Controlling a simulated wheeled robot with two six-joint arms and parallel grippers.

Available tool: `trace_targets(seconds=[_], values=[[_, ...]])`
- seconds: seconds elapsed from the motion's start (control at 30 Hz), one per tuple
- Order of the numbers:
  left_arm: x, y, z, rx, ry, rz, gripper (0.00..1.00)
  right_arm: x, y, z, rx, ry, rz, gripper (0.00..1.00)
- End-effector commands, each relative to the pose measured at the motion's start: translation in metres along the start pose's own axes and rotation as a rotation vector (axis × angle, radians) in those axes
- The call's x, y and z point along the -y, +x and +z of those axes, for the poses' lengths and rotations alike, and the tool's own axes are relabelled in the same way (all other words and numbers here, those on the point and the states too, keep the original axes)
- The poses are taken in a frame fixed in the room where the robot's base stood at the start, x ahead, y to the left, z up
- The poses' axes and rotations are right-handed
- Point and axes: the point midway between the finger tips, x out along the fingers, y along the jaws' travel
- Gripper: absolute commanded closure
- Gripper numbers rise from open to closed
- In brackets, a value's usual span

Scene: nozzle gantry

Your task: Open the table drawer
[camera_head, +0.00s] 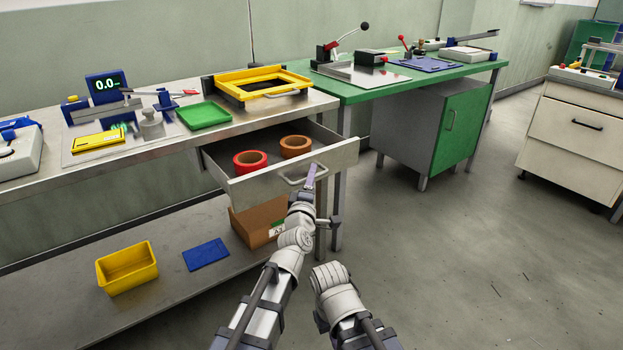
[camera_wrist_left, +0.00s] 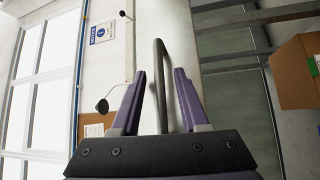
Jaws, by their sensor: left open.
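The table drawer (camera_head: 338,160) stands pulled out from under the steel table (camera_head: 60,172), with its inside showing. A red ring (camera_head: 250,168) and an orange-brown ring (camera_head: 296,153) lie in it. Its grey bar handle (camera_head: 290,184) is on the front panel. My left gripper (camera_head: 311,176) is at the handle. In the left wrist view the open fingers (camera_wrist_left: 160,72) stand on either side of the handle bar (camera_wrist_left: 161,88), with gaps visible. My right arm shows at the bottom of the head view, but its gripper cannot be seen.
A yellow bin (camera_head: 127,270), a blue plate (camera_head: 206,254) and a cardboard box (camera_head: 252,222) are on the lower shelf. A green tray (camera_head: 204,115) and a yellow frame (camera_head: 256,80) are on the tabletop. A green bench (camera_head: 420,80) stands behind.

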Motion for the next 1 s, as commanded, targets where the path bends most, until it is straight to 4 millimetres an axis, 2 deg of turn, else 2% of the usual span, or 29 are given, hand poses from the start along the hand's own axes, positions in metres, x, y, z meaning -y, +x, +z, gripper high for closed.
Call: trace_targets(seconds=[0.37, 0.47, 0.8, 1.0], values=[[0.000, -0.007, 0.000, 0.000, 0.000, 0.000, 0.55, 0.000, 0.001, 0.000, 0.000, 0.000, 0.000, 1.00], [0.000, -0.018, 0.000, 0.001, 0.000, 0.000, 0.55, 0.000, 0.003, 0.000, 0.000, 0.000, 0.000, 1.00], [0.001, -0.071, 0.000, 0.001, 0.000, 0.000, 0.55, 0.001, 0.011, -0.001, -0.001, -0.002, -0.001, 1.00], [0.000, -0.079, 0.000, 0.000, 0.000, 0.000, 0.55, 0.002, 0.011, -0.001, -0.001, -0.002, -0.001, 1.00]])
